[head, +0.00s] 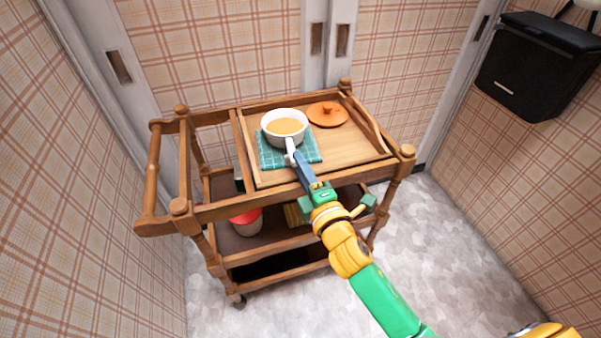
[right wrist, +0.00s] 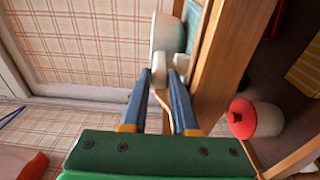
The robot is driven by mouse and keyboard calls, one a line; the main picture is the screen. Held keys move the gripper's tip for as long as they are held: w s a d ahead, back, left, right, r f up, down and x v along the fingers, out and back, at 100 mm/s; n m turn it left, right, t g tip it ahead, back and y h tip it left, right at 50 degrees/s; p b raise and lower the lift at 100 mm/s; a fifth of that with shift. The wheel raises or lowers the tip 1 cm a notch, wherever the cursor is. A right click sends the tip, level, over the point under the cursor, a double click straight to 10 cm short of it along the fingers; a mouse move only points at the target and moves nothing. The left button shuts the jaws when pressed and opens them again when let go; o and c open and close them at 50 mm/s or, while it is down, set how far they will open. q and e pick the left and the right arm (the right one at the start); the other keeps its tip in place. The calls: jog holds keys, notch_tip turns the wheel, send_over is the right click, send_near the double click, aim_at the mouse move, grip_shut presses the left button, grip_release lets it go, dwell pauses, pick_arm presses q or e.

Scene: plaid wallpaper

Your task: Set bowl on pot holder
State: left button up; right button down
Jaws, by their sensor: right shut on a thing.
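The bowl (head: 284,140) is a white pan-like dish with a short handle and tan contents. It is upright over the teal checked pot holder (head: 309,152), which lies on the wooden tray top of a cart. I cannot tell whether its base touches the cloth. My right gripper (head: 293,157) comes from the front and is shut on the bowl's handle. In the right wrist view the fingers of the gripper (right wrist: 163,80) close around the pale handle, with the bowl (right wrist: 164,40) beyond them. My left gripper is not in view.
An orange lid (head: 327,115) lies on the tray (head: 345,149), right of the bowl. The wooden cart (head: 219,211) has raised rails and posts. A red-lidded container (head: 246,216) stands on its lower shelf. A black wall box (head: 539,68) hangs at right.

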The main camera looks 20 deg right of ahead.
jog(key=c, duration=1.1)
grip_release()
jog(key=shift+o, duration=0.7)
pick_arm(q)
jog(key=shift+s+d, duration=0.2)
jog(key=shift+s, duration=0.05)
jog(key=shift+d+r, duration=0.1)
pick_arm(e)
jog(key=shift+r, duration=0.15)
